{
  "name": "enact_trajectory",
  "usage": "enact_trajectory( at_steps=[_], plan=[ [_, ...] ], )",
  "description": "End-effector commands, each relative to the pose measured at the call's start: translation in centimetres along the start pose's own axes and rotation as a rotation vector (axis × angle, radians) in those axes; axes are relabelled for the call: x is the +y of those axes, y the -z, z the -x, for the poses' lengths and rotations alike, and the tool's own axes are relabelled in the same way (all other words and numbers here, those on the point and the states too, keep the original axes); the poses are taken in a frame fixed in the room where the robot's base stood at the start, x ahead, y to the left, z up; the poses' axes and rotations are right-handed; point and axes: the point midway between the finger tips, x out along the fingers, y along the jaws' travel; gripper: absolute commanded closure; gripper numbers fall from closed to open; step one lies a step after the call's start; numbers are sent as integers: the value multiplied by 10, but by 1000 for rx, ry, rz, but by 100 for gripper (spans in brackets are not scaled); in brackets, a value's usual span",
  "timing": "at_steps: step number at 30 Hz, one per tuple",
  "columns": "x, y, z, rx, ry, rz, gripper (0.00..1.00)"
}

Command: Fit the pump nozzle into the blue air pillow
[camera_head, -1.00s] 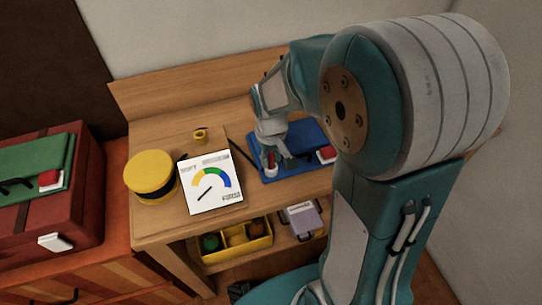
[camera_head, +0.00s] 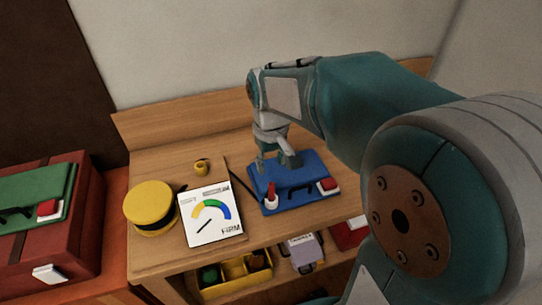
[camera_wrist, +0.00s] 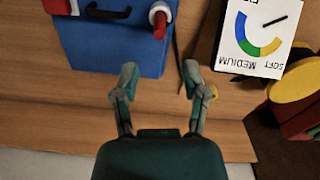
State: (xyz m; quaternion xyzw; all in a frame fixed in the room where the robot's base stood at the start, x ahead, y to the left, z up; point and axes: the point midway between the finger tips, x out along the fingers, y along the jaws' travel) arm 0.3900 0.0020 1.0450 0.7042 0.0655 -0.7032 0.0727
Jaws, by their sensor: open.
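The blue air pillow (camera_head: 300,165) lies flat on the wooden bench, with a black handle and a red-and-white square piece (camera_head: 328,186) near one corner. A red nozzle with a white collar (camera_head: 271,195) stands upright at the pillow's left front corner. It also shows in the wrist view (camera_wrist: 159,17); how deep it sits is hidden. My gripper (camera_head: 279,161) is open and empty above the pillow's far side, behind and apart from the nozzle. In the wrist view my fingers (camera_wrist: 160,75) are spread, with nothing between them.
A gauge board (camera_head: 210,218) and a round yellow pump (camera_head: 150,204) stand left of the pillow. A small yellow ring (camera_head: 200,168) lies behind. A thin black line (camera_head: 240,183) runs beside the pillow. A yellow bin (camera_head: 236,271) sits below. A red case (camera_head: 75,245) stands left.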

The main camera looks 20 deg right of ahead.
Motion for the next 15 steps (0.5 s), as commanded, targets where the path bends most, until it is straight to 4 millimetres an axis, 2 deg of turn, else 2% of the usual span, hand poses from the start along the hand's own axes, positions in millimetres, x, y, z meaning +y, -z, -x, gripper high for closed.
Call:
enact_trajectory(
  at_steps=[3,8,11,15],
  plan=[
    [0,0,13,1,0,0,43],
    [-1,-7,23,23,-4,-8,43],
    [-4,-23,34,79,-12,-29,43],
    [-10,-56,51,188,-26,-74,43]
  ],
)
